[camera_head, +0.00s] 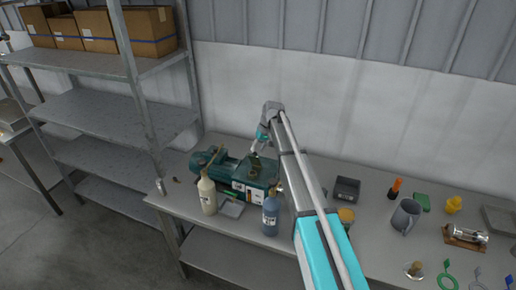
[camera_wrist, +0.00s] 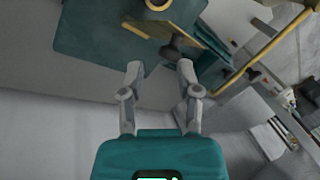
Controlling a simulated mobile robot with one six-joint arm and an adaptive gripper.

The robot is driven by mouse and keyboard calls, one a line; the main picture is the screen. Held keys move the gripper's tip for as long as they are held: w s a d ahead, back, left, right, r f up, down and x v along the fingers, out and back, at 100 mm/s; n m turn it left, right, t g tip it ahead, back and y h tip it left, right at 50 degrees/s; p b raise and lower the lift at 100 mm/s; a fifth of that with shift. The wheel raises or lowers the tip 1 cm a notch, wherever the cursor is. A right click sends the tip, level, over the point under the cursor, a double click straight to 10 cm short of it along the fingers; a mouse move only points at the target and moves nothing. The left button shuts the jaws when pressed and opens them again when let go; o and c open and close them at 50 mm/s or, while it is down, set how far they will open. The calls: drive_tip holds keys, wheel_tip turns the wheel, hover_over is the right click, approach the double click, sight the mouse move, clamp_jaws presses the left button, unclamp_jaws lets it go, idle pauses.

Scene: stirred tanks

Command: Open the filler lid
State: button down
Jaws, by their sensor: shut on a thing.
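The filler lid (camera_wrist: 192,18) is an olive-brown plate with a dark knob (camera_wrist: 174,49) in the wrist view. It sits over the top of a dark green machine (camera_wrist: 90,40). The machine (camera_head: 228,170) lies on the bench in the head view, with the small lid (camera_head: 253,167) on its top, seeming tilted. My gripper (camera_wrist: 160,68) has its fingers a little apart, with the knob just beyond and beside the right fingertip. It is shut on the lid's knob, though the contact itself is unclear. In the head view my gripper (camera_head: 256,151) is just above the lid.
A cream bottle (camera_head: 207,193) and a blue-grey bottle (camera_head: 270,214) stand in front of the machine. A dark box (camera_head: 346,190), a grey mug (camera_head: 405,215) and several small items lie to the right. A metal shelf (camera_head: 110,112) stands at left.

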drive_tip(key=shift+w+d+f, duration=0.15)
drive_tip(key=shift+w+f, duration=0.05)
drive_tip(key=shift+w, duration=0.05)
idle(0.3)
